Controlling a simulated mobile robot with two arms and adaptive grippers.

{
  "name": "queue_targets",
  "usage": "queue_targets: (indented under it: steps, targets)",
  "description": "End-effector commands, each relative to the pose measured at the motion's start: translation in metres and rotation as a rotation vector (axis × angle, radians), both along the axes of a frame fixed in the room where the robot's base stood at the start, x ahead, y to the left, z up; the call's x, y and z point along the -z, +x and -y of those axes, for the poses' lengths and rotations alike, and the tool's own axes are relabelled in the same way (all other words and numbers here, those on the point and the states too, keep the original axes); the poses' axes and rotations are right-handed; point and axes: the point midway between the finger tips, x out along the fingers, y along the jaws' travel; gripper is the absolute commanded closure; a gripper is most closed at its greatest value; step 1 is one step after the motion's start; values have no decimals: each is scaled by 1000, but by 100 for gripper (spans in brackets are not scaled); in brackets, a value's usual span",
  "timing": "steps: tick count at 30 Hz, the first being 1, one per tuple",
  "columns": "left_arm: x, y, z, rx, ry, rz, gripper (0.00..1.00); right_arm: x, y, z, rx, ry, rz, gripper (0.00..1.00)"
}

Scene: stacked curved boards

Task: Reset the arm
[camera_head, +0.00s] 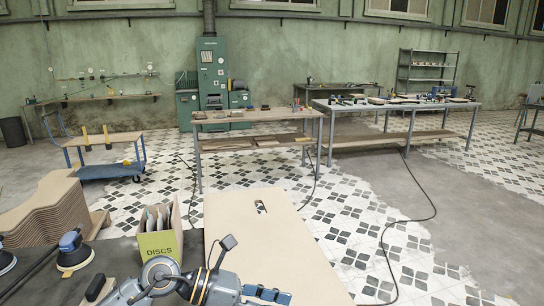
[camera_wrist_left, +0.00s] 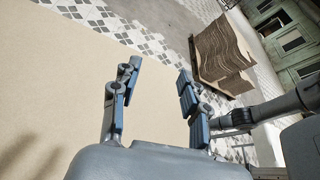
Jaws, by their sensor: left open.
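My left arm comes in along the bottom of the head view. Its left gripper (camera_head: 270,296) is low over the near end of a flat tan board (camera_head: 258,225). In the left wrist view the two blue fingers of the left gripper (camera_wrist_left: 158,70) stand wide apart with nothing between them. The tan board (camera_wrist_left: 60,85) lies beyond them, with a shadow at lower left. My right gripper is in neither view.
A stack of curved boards (camera_head: 50,205) stands at the left and shows in the wrist view (camera_wrist_left: 222,50). A green box marked DISCS (camera_head: 160,243) and a blue sander (camera_head: 73,250) are on the dark surface at left. Workbenches (camera_head: 255,116) stand further back.

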Motion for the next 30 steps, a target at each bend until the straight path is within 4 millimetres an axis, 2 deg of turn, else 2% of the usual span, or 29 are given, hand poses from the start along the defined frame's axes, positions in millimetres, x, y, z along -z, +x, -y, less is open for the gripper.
queue_targets:
  steps: [1, 2, 5, 6, 9, 11, 13, 17, 20, 23, 24, 27, 28, 30]
  targets:
    - [-17, -7, 14, -42, -147, -60, 55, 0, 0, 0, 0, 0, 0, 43]
    - [-29, -8, 20, -73, -236, -99, 55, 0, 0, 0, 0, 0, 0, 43]
    - [-67, -5, 23, -197, -523, -250, 55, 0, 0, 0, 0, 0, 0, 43]
    - [-79, -1, 18, -254, -633, -316, 55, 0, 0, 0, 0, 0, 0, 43]
    - [-99, 14, -6, -410, -892, -502, 55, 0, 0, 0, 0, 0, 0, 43]
    - [-101, 26, -27, -516, -1036, -621, 55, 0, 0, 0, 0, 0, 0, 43]
    - [-93, 38, -57, -650, -1191, -768, 55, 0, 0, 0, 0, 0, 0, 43]
    - [-49, 50, -115, -928, -1443, -1053, 55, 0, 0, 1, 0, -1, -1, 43]
    - [3, 43, -156, -1169, -1595, -1277, 55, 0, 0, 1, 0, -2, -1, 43]
    - [66, 17, -188, -1434, -1708, -1501, 55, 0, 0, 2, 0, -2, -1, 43]
    - [91, 1, -198, -1544, -1738, -1588, 55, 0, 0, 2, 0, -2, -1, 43]
    - [143, -43, -214, -1804, -1776, -1772, 55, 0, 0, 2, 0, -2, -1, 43]
    - [156, -56, -216, 1852, 1759, 1798, 55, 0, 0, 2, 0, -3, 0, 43]
    - [180, -87, -220, 1830, 1602, 1728, 55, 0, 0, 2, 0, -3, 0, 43]
